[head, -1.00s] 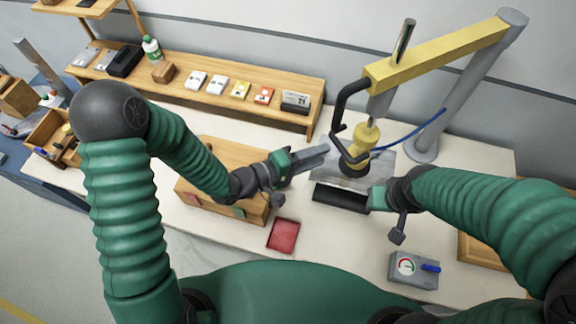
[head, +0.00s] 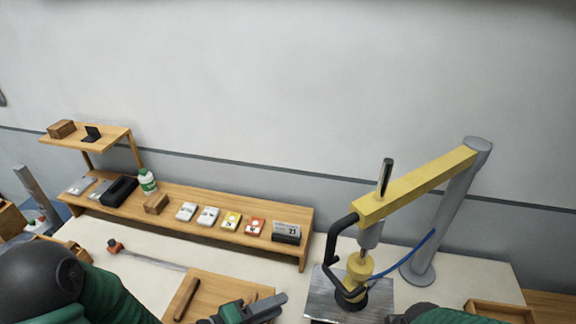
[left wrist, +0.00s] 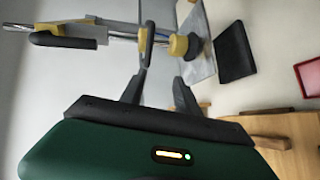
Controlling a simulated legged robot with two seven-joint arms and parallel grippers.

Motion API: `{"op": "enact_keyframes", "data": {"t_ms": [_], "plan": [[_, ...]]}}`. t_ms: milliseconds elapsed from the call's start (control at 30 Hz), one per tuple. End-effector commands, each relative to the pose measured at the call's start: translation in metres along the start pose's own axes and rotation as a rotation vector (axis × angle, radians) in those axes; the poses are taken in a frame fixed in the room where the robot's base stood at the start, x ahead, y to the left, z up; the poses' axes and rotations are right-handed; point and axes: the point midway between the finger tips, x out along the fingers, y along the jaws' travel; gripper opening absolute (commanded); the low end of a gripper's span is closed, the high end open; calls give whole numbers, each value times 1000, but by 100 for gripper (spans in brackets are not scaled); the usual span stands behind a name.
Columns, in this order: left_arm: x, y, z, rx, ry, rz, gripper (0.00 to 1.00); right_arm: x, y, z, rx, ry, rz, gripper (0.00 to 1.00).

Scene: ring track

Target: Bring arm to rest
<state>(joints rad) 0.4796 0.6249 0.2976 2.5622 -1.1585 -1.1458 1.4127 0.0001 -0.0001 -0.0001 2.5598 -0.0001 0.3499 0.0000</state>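My left gripper (head: 278,303) is at the bottom edge of the head view, over the workbench beside a wooden board. In the left wrist view its two fingers (left wrist: 166,62) stand apart with nothing between them. My left arm (head: 105,295) comes in at the lower left. My right arm (head: 438,315) shows only as a small piece at the bottom edge, right of the yellow tool, and its fingers are out of view.
A yellow crane arm (head: 418,186) on a grey post (head: 448,210) carries a black-handled tool (head: 353,270) over a metal plate (head: 380,297). A wooden shelf (head: 240,228) holds a bottle (head: 147,181), boxes and cards. A red tray (left wrist: 310,76) shows in the left wrist view.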

Motion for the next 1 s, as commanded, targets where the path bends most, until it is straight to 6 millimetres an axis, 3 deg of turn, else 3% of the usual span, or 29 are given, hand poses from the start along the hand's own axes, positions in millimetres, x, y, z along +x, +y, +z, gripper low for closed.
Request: {"op": "enact_keyframes", "data": {"t_ms": [133, 233, 333, 433, 600, 1000], "plan": [[-2, -95, -45, 325, 122, -374, 38, 48, 0, 11, 0, 0, 0, 36], [-40, -158, -79, 556, 152, -757, 38, 85, 0, 20, 0, -1, 0, 36], [-80, -191, -74, 634, 60, -1032, 38, 112, 0, 27, 0, -1, 0, 36], [-103, -204, -46, 631, -86, -1147, 38, 130, 0, 31, 0, -1, 0, 36], [-113, -203, -14, 608, -230, -1164, 38, 135, 0, 32, 0, 0, 0, 36], [-114, -201, -12, 606, -239, -1165, 38, 132, 0, 31, 0, 0, 0, 36]]}}
